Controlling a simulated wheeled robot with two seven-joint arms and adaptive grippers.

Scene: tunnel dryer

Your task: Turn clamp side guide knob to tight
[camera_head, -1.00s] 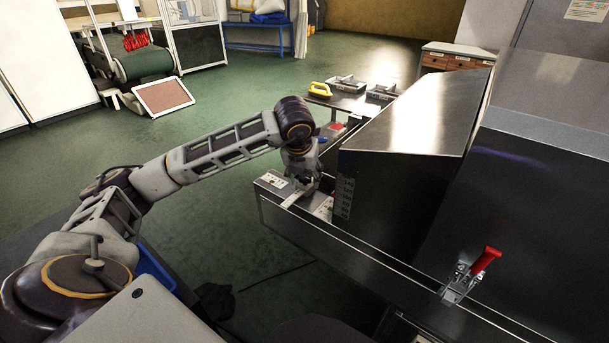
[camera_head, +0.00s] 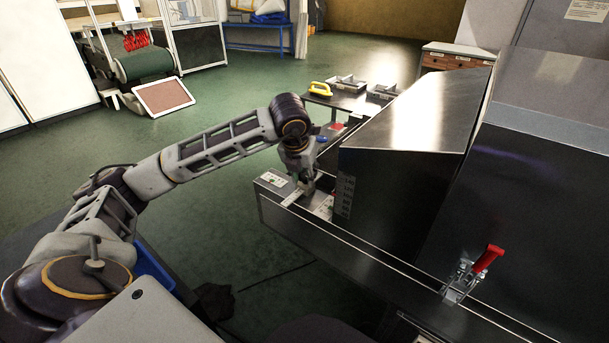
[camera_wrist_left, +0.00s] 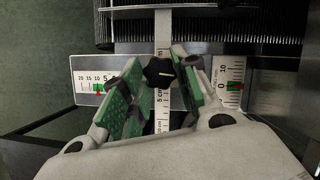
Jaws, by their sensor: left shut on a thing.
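The clamp knob (camera_wrist_left: 158,72) is a black, lobed knob with a white line across its top. It sits on a pale vertical ruler strip (camera_wrist_left: 162,28) in the left wrist view. My left gripper (camera_wrist_left: 170,68) is shut on it, with green-padded fingers on either side of the knob. In the head view, my left gripper (camera_head: 303,187) points down at the near left end of the metal machine, and it hides the knob there. My right gripper is not in view.
White scales with red pointers flank the knob, left (camera_wrist_left: 92,80) and right (camera_wrist_left: 232,84). A dark ribbed belt (camera_wrist_left: 215,28) lies beyond. A sloped steel hood (camera_head: 415,110) stands right of my gripper. A red-handled toggle clamp (camera_head: 487,259) is on the machine's near edge.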

